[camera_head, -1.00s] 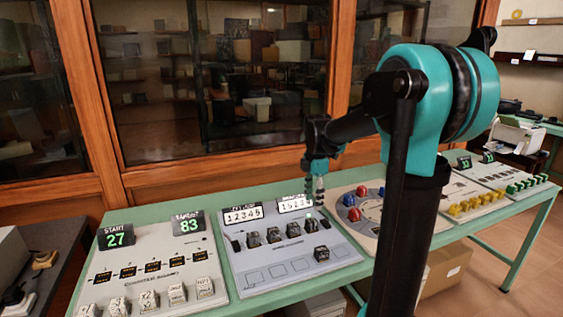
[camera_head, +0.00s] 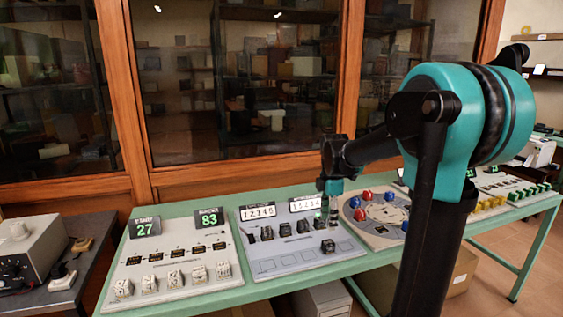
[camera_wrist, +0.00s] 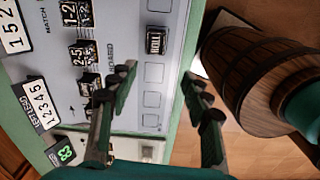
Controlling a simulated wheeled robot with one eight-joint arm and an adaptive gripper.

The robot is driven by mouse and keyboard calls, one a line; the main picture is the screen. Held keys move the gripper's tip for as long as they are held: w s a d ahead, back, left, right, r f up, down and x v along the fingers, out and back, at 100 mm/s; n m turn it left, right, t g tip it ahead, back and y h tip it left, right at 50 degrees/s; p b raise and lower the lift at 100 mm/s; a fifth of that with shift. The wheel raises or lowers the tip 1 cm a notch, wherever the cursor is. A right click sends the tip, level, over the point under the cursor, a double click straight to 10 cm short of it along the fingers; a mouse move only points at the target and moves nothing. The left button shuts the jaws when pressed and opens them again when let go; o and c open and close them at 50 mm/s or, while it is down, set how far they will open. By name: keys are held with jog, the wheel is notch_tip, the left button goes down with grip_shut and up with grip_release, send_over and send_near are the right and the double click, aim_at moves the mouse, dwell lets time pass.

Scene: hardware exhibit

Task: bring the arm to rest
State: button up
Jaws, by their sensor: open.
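My gripper (camera_head: 328,209) hangs at the end of my teal and black arm, above the grey board with the 12345 card. In the wrist view my gripper (camera_wrist: 155,108) has its two fingers spread apart with nothing between them. The grey board (camera_head: 290,262) lies below, with several dark number blocks (camera_head: 284,229) on it and one block (camera_head: 328,245) set apart near its right side. The board also shows in the wrist view (camera_wrist: 125,40). My arm is bent, with the elbow high at the right of the head view.
The green table (camera_head: 262,288) carries a board with the 27 and 83 displays (camera_head: 165,275), a round dial board (camera_head: 376,212) with red and blue knobs, and yellow and green pieces further right. A glass cabinet (camera_head: 235,80) stands behind. A wooden barrel (camera_wrist: 262,70) shows in the wrist view.

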jog(key=s+d+f+m+t, duration=0.1)
jog(key=s+f+m+t, duration=0.1)
jog(key=s+f+m, duration=0.4)
jog(key=s+d+f+m+t, duration=0.2)
jog(key=s+f+m, duration=0.5)
jog(key=s+m, duration=0.6)
jog(key=shift+s+d+m, duration=0.3)
jog(key=shift+s, duration=0.25)
jog(key=shift+f, duration=0.1)
